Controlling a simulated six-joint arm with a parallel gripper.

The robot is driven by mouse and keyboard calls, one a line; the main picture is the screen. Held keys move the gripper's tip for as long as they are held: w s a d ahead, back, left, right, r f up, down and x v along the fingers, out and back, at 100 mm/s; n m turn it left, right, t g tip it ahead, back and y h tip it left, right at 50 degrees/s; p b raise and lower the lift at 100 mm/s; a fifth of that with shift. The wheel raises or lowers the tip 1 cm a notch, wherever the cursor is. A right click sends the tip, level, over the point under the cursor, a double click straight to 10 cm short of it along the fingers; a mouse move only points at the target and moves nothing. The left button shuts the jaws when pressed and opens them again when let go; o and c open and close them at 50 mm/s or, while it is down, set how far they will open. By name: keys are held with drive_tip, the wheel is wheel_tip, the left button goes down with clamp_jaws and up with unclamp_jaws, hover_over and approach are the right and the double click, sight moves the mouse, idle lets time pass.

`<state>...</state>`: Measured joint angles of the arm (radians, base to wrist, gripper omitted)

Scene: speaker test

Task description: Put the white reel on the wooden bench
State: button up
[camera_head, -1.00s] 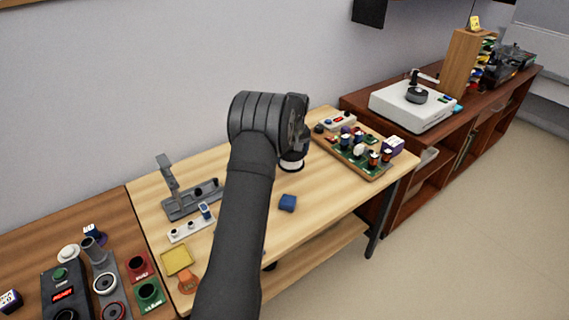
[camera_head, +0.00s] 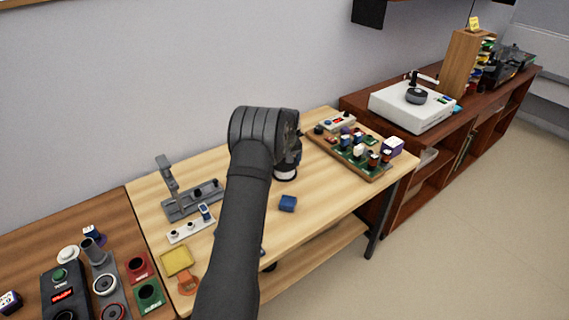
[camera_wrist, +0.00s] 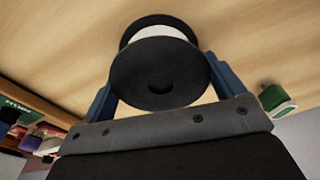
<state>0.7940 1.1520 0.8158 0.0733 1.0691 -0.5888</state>
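The white reel (camera_wrist: 160,32) has a white core between black flanges. In the wrist view it sits between the two blue fingers of my gripper (camera_wrist: 160,70), which press against its sides; the fingertips are partly hidden behind the near flange. In the head view the reel (camera_head: 286,176) shows below my gripper (camera_head: 288,158), over the back middle of the light wooden bench (camera_head: 335,188). It looks upright and very low over the wood. I cannot tell whether it touches the bench.
A blue block (camera_head: 287,203) lies on the bench in front of the reel. A board of small parts (camera_head: 345,158) stands to the right, a grey stand (camera_head: 185,203) and a yellow tray (camera_head: 177,261) to the left. Bare wood lies around the reel.

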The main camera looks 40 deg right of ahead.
sight(286, 165)
drive_tip(key=shift+o, duration=1)
drive_tip(key=shift+r, duration=0.15)
wheel_tip(286, 165, up, 12)
drive_tip(key=s, duration=0.1)
drive_tip(key=shift+s+a, duration=0.2)
drive_tip(key=f, duration=0.4)
drive_tip(key=w+f, duration=0.1)
drive_tip(key=f, duration=0.7)
drive_tip(key=shift+w+d+f, duration=0.2)
drive_tip(key=shift+f, duration=0.1)
wheel_tip(286, 165, up, 3)
drive_tip(key=shift+r, duration=0.75)
